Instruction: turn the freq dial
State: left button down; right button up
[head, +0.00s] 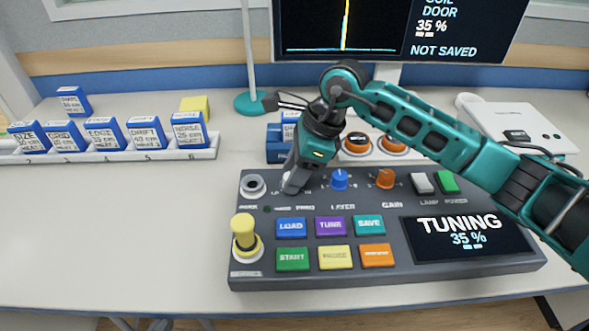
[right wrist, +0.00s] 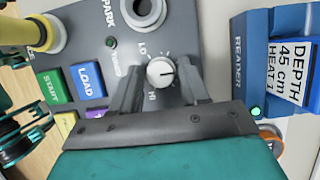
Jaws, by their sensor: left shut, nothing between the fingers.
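The freq dial is a small round dial, pale grey with a dark pointer line, on the dark console (head: 400,281). In the right wrist view the dial (right wrist: 160,74) sits between LO and HI marks, its pointer towards the right of the picture. In the head view my right gripper (head: 291,183) is down at the dial and largely covers it. In the right wrist view its two dark fingers (right wrist: 159,70) stand apart, one on each side of the dial. Whether they touch it is unclear.
A park socket (head: 253,185), a blue layer knob (head: 340,179) and an orange gain knob (head: 386,178) flank the dial. A yellow knob (head: 244,232) stands at the console's front left. A blue reader (right wrist: 260,60) is close behind.

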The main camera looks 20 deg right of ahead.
jog(key=c, duration=0.8)
jog(key=shift+o, duration=0.2)
jog(key=shift+m, duration=0.4)
jog(key=m+t, duration=0.1)
jog(key=m, duration=0.1)
jog(key=m+t+h, duration=0.1)
jog(key=m, duration=0.1)
jog(key=shift+s+a+m, duration=0.1)
jog(key=shift+s+m, duration=0.05)
jog(key=shift+m, duration=0.25)
jog(key=m+h, duration=0.1)
jog(key=m, duration=0.2)
jog(key=shift+a+t+b, duration=0.1)
jog(key=shift+t+b, duration=0.3)
jog(key=shift+m+h, duration=0.3)
jog(key=shift+m, duration=0.8)
